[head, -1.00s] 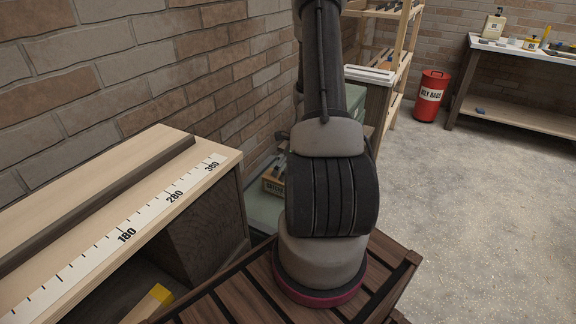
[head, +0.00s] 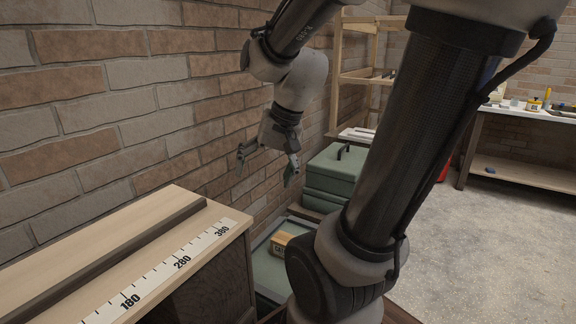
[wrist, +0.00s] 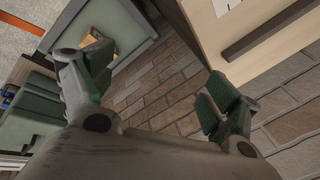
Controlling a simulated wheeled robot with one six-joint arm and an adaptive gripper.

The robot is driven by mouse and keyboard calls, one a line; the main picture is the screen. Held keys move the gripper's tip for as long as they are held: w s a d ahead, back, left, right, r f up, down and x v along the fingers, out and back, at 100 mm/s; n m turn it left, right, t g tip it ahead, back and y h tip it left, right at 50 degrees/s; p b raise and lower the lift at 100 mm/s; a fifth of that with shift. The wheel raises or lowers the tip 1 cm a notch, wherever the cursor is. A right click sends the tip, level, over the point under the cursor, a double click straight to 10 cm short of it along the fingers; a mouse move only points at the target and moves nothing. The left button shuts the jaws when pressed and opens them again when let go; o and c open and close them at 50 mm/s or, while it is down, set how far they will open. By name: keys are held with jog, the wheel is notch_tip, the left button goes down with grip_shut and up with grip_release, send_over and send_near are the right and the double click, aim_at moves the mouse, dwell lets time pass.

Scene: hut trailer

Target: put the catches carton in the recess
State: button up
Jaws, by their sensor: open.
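The catches carton (head: 281,243), a small tan box with partly readable dark lettering, sits on a grey-green surface with a raised rim (head: 266,284), between the bench and my arm. My forearm hides part of that surface. In the wrist view the carton (wrist: 104,36) shows at the upper left, partly behind a finger. My gripper (head: 265,166) is open and empty, fingers apart, above the carton and near the brick wall. It also shows in the wrist view (wrist: 150,88), with nothing between the fingers. I cannot make out a recess for certain.
A wooden bench (head: 150,240) with a ruler strip (head: 165,272) and dark rail stands at left. A green lidded case (head: 335,172) stands beyond the carton. Wooden shelves are behind it, and a workbench (head: 530,170) is at the back right. The floor at right is clear.

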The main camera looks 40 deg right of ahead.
jog(key=s+r+n+h, duration=0.2)
jog(key=s+r+n, duration=0.2)
jog(key=s+n, duration=0.2)
jog(key=shift+s+d+n, duration=0.2)
jog(key=shift+s+n, duration=0.2)
jog(key=shift+s, duration=0.55)
jog(key=shift+r, duration=0.1)
